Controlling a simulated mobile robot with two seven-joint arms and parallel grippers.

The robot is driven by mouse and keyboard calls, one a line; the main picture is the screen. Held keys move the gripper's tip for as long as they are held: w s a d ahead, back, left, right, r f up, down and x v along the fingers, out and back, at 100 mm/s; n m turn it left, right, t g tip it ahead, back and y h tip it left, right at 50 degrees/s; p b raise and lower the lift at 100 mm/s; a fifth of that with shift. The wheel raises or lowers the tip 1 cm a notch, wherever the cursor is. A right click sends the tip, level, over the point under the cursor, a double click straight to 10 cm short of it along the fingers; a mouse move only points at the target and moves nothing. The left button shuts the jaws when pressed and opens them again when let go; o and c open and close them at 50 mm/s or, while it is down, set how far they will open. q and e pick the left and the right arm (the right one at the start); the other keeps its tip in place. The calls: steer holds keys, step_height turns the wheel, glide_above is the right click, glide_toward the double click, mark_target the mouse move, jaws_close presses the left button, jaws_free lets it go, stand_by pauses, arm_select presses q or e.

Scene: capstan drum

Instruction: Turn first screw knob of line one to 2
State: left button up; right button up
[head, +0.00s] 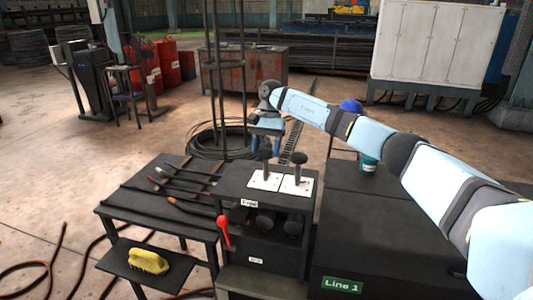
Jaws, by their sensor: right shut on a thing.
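A dark control console (240,186) stands at the front centre. Two white plates on its top each carry a black upright knob on a stem: a left knob (265,156) and a right knob (299,160). My right arm reaches in from the right, and its gripper (266,136) points down at the left knob. It appears shut on that knob, though the fingertips are small and partly hidden. Any number marks on the plates are too small to read. A green "Line 1" sign (342,285) is on the dark cabinet at right. My left gripper is not in view.
Tools lie on a dark table (140,211) at left, with a yellow brush (149,261) on a lower shelf. A teal cup (368,163) stands under my right arm.

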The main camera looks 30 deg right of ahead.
steer(key=shift+n+g+h+b, duration=0.3)
steer(key=shift+n, duration=0.7)
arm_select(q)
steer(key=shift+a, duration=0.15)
arm_select(e)
steer(key=shift+n, duration=0.3)
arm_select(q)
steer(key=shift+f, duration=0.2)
arm_select(e)
steer(key=shift+n+h, duration=0.3)
steer(key=o, duration=0.9)
arm_select(q)
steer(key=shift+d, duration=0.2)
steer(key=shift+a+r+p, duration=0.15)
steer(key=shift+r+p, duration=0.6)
steer(key=shift+p, duration=0.5)
arm_select(e)
steer(key=v, duration=1.4)
steer(key=shift+w+f, duration=0.1)
